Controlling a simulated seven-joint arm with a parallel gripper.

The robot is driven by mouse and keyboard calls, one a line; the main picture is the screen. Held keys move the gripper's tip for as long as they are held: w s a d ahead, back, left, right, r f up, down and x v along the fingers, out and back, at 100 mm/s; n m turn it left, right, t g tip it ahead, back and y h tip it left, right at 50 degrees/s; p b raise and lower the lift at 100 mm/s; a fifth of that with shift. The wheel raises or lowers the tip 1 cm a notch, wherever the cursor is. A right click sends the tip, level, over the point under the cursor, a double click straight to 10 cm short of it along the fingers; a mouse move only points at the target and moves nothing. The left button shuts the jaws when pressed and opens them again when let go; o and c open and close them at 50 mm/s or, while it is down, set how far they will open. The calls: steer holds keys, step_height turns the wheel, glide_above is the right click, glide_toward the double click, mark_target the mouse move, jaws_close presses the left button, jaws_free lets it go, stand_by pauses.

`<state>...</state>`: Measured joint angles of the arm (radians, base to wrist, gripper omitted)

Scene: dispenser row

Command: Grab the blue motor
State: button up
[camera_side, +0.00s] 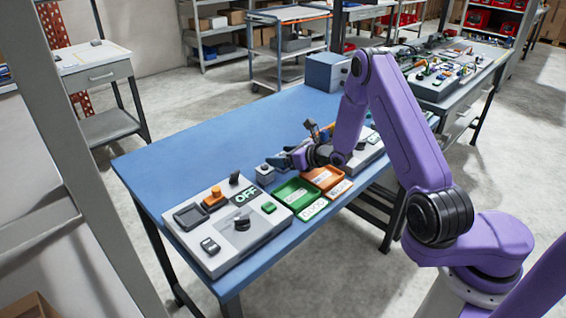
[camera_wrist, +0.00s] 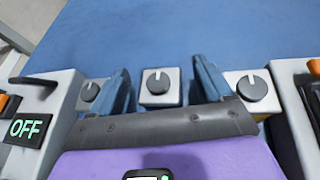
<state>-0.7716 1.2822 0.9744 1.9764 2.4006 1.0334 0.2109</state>
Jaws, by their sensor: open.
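I cannot make out a blue motor in either view. My gripper (camera_side: 285,160) hangs low over the blue table, pointing left. In the wrist view my gripper (camera_wrist: 160,76) has its two blue-grey fingers apart, with no object held. A small light-grey box with a black knob (camera_wrist: 157,87) shows between the fingers; I cannot tell its distance. A similar knob box (camera_wrist: 90,92) is partly behind the left finger, and another (camera_wrist: 252,86) is beside the right finger. In the side view one small grey box (camera_side: 265,174) sits just left of my gripper.
A grey control panel (camera_side: 262,238) marked OFF stands on the left of the table (camera_side: 200,145). A green tray (camera_side: 297,197) and an orange tray (camera_side: 323,178) lie at the front edge. Another panel (camera_side: 367,152) is to the right. The table behind is mostly clear.

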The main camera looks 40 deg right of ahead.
steer(key=c, duration=1.3)
steer(key=shift+c, duration=0.3)
steer(key=shift+r, duration=0.2)
